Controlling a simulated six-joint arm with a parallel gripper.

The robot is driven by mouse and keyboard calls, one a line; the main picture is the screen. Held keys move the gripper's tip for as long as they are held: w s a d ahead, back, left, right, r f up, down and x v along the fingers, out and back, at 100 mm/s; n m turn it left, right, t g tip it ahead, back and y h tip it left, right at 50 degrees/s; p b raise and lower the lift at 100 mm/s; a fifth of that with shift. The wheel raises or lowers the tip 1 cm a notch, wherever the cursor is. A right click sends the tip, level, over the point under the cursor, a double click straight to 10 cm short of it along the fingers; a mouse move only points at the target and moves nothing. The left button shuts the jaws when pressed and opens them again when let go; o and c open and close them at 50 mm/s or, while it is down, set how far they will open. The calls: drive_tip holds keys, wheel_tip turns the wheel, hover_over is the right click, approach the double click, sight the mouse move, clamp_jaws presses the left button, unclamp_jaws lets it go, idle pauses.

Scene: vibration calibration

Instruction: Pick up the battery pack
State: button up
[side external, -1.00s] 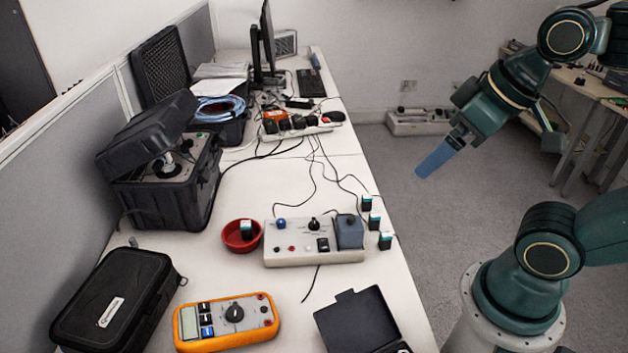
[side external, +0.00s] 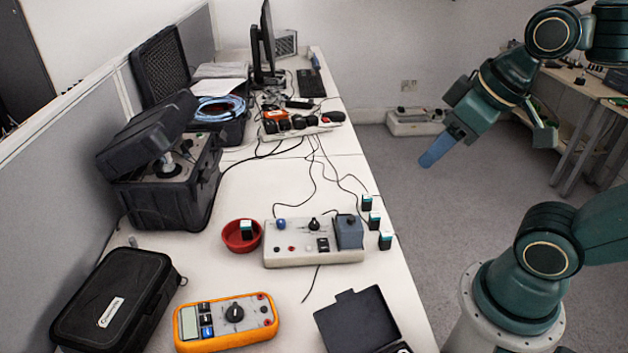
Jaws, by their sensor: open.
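My gripper (side external: 437,151), with blue fingers, is open and empty in the air off the right side of the long table, over the grey floor. It is to the right of and apart from everything on the table. No object is plainly marked as the battery pack. A blue-grey block (side external: 349,232) sits on the right end of a pale control box (side external: 290,257). Three small dark cubes with teal and white tops stand near the table's right edge: a far one (side external: 367,203), a middle one (side external: 374,222) and a near one (side external: 385,241).
A red bowl (side external: 232,236) holds another cube (side external: 246,229). A yellow multimeter (side external: 226,320), an open black case (side external: 356,325) and a closed black case (side external: 115,300) lie in front. A large black case (side external: 165,195) stands at left. Thin cables cross the table (side external: 255,190).

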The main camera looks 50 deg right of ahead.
drive_tip(key=w+d+f+n+g, duration=0.1)
drive_tip(key=w+d+f+n, duration=0.25)
drive_tip(key=w, duration=0.35)
drive_tip(key=n+g+y, duration=0.2)
drive_tip(key=n, duration=0.2)
hover_over(377, 214)
drive_tip(key=s+a, duration=0.2)
drive_tip(key=s, duration=0.1)
wheel_tip(377, 214, down, 13)
drive_tip(key=d+f+n+y, duration=0.1)
drive_tip(key=d+f, duration=0.4)
drive_tip(key=f, duration=0.3)
drive_tip(key=shift+s+d+t, duration=0.15)
drive_tip(key=shift+d+t, duration=0.05)
drive_tip(key=shift+t, duration=0.2)
drive_tip(key=shift+f, duration=0.1)
drive_tip(key=shift+x, duration=4.25)
drive_tip(key=shift+a+f, duration=0.1)
drive_tip(key=shift+a, duration=0.05)
drive_tip(key=shift+x, duration=2.45)
